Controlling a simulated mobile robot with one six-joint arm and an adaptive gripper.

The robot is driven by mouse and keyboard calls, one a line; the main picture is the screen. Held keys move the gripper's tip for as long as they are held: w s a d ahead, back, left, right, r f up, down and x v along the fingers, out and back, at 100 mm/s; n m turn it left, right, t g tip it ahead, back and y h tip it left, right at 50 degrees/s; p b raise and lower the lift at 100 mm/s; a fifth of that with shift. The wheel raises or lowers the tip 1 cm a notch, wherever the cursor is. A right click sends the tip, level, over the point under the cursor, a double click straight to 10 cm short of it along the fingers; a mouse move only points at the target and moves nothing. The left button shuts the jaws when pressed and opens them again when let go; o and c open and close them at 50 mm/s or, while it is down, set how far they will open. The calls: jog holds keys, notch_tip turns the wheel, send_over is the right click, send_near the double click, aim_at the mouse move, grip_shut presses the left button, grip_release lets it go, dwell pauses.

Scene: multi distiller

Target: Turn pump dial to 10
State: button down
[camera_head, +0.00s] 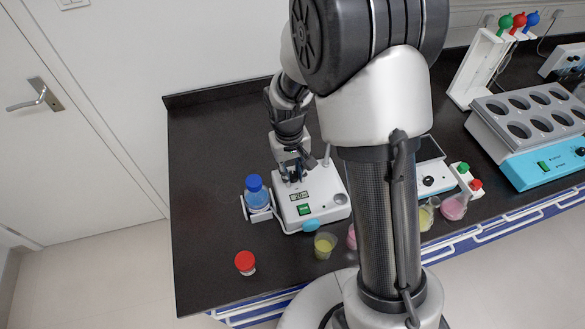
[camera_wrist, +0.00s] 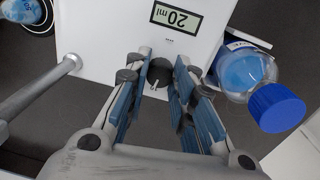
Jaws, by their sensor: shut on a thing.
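The pump (camera_head: 327,204) is a white box on the dark bench, with a green switch and a small display (camera_head: 299,195). In the wrist view the display (camera_wrist: 176,18) appears upside down and reads 20 ml. The pump dial (camera_wrist: 160,71) is a small black knob with a pale pointer, just beside the display on the pump's top. My gripper (camera_wrist: 160,78) points down over the pump, with its blue-padded fingers on both sides of the dial, shut on it. In the head view my gripper (camera_head: 291,174) hides the dial.
A blue-capped bottle (camera_head: 257,194) stands in a holder close beside the pump. A red-capped jar (camera_head: 245,262) and a beaker of yellow liquid (camera_head: 325,245) stand in front. A metal post (camera_wrist: 35,98) rises near my fingers.

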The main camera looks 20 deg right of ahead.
aim_at(291, 176)
jog(key=shift+n, duration=0.6)
jog(key=c, duration=1.3)
grip_release()
jog(key=shift+c, duration=0.2)
jog(key=shift+r, duration=0.1)
notch_tip(291, 176, up, 12)
jog(key=shift+a, duration=0.3)
jog(key=shift+s, duration=0.1)
